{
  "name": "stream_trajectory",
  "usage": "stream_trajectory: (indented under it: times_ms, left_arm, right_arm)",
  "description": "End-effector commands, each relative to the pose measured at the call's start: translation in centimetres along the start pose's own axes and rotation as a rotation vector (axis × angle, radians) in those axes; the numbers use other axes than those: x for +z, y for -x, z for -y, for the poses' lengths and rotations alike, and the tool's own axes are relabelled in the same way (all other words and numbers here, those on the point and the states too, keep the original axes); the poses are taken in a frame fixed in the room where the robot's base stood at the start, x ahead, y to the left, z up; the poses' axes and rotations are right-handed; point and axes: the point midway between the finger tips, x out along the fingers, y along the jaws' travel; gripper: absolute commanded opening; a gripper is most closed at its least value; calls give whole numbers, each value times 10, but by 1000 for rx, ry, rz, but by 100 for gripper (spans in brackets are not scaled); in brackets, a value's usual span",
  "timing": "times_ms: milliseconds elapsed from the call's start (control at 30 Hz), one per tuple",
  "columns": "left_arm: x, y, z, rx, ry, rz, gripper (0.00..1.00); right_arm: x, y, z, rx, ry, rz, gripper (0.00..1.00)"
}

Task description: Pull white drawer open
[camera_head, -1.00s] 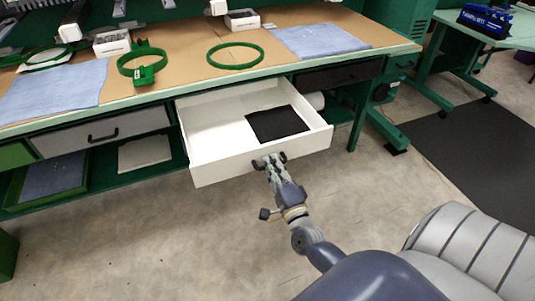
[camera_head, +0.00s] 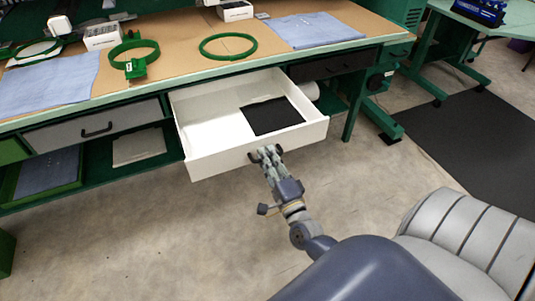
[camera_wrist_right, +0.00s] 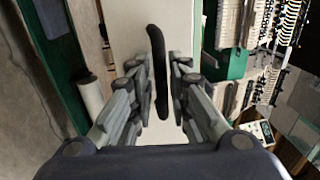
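The white drawer (camera_head: 240,158) sticks out well from under the workbench in the head view, its inside in plain view. A black sheet (camera_head: 272,116) lies in it. My right gripper (camera_head: 265,155) is at the drawer front, at its black handle (camera_head: 279,153). In the right wrist view, the handle (camera_wrist_right: 157,50) runs between the converging fingers of my right gripper (camera_wrist_right: 160,75), which close in on both sides of it. The fingers hide part of the handle in the head view. My left gripper is not in view.
The workbench top (camera_head: 185,70) holds green hoops (camera_head: 228,46), blue cloths (camera_head: 312,31) and small boxes. A grey drawer (camera_head: 95,128) to the left and a dark drawer (camera_head: 335,66) to the right are shut. The floor (camera_head: 130,225) in front is clear.

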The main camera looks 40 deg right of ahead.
Motion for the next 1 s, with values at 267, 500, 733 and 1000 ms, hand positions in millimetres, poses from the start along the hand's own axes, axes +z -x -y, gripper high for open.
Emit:
stream_trajectory:
  times_ms: [267,500,733,1000]
  left_arm:
    - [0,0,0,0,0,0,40]
    - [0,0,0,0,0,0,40]
    - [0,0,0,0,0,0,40]
    - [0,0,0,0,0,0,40]
  right_arm:
    - [0,53,-2,6,1,2,17]
    - [0,98,-1,5,1,2,17]
    - [0,115,-1,3,0,2,17]
    - [0,116,-1,2,0,2,17]
